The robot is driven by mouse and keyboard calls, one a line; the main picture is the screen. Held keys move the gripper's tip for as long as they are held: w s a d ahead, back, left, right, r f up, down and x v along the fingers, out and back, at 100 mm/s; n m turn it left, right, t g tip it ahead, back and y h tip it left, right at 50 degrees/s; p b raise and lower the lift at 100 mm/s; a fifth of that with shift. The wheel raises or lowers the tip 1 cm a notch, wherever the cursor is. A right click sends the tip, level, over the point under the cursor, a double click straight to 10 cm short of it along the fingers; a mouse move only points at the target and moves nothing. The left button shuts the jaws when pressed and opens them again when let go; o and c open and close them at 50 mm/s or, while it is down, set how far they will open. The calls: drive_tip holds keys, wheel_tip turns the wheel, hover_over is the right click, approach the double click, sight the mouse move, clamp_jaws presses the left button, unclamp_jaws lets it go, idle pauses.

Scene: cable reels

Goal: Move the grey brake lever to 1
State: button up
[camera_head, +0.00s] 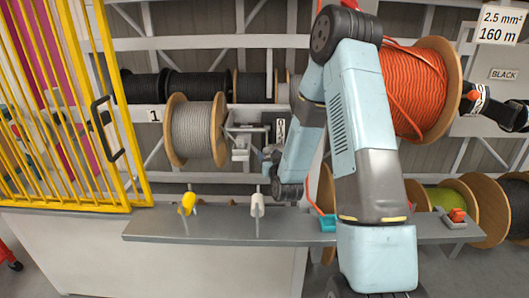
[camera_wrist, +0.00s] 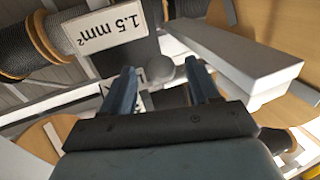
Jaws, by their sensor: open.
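A pale grey lever handle (camera_head: 257,204) stands upright on a thin stem above the grey shelf, right of a yellow one (camera_head: 187,204). I cannot tell for sure that it is the brake lever. A sign reading 1 (camera_head: 155,115) is left of the reel of grey cable (camera_head: 195,130). My gripper (camera_head: 268,158) is right of that reel, above and behind the pale handle. In the wrist view its two dark fingers (camera_wrist: 161,88) are apart. A rounded grey knob (camera_wrist: 160,72) shows beyond them; contact is unclear. A pale block (camera_wrist: 262,62) lies to their right.
A yellow barred gate (camera_head: 75,110) closes off the left. An orange cable reel (camera_head: 425,88) is right of my arm. A 1.5 mm² label (camera_wrist: 103,31) is close ahead in the wrist view. A small red-topped block (camera_head: 456,217) sits at the shelf's right end.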

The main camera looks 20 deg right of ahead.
drive_tip(key=shift+w, duration=0.75)
clamp_jaws()
